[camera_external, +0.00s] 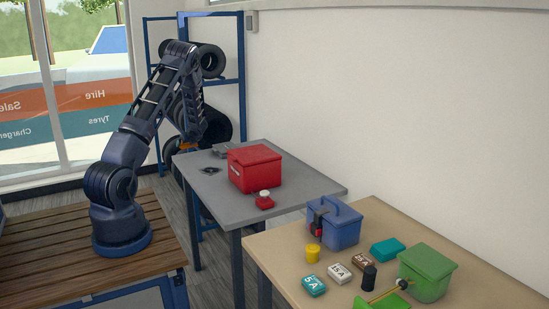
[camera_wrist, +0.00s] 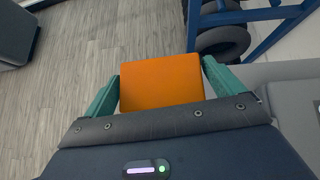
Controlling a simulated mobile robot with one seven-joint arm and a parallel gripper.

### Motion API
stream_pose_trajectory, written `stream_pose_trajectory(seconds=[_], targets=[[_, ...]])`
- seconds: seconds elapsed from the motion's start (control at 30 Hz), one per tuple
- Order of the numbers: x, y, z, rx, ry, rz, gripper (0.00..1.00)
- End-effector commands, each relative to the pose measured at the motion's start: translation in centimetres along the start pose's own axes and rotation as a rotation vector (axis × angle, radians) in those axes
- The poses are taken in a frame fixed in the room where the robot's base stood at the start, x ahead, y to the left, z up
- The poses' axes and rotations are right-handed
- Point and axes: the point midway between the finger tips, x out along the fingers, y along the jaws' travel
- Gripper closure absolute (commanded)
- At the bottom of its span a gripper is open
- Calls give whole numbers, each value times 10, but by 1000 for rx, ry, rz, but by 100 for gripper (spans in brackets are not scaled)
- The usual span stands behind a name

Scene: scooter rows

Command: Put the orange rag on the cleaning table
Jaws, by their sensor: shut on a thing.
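The orange rag (camera_wrist: 161,82) is a flat orange block between the two green fingers of my gripper (camera_wrist: 160,76) in the wrist view. The fingers touch its left and right sides. In the external view my gripper (camera_external: 188,146) points down by the left edge of the grey table (camera_external: 285,209), and only a small orange patch of the rag shows there. In the wrist view the floor lies below the rag. Two tables stand along the wall, the grey one and a tan one (camera_external: 460,275); I cannot tell from labels which is the cleaning table.
The grey table holds a red box (camera_external: 255,168), a small red item (camera_external: 265,201) and dark pieces at its far left. The tan table holds a blue toolbox (camera_external: 333,223), a green box (camera_external: 426,272) and several small items. A blue rack with black tyres (camera_external: 207,60) stands behind.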

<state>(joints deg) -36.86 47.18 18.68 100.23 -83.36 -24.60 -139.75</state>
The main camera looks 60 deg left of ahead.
Motion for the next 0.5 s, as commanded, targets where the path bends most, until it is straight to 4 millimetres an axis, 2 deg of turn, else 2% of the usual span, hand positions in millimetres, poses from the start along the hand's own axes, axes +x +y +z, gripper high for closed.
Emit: stream_pose_trajectory(seconds=[0.2, 0.5], targets=[[9, 0, -12, 1, 0, 0, 29], [31, 0, -40, 0, -1, 0, 29]])
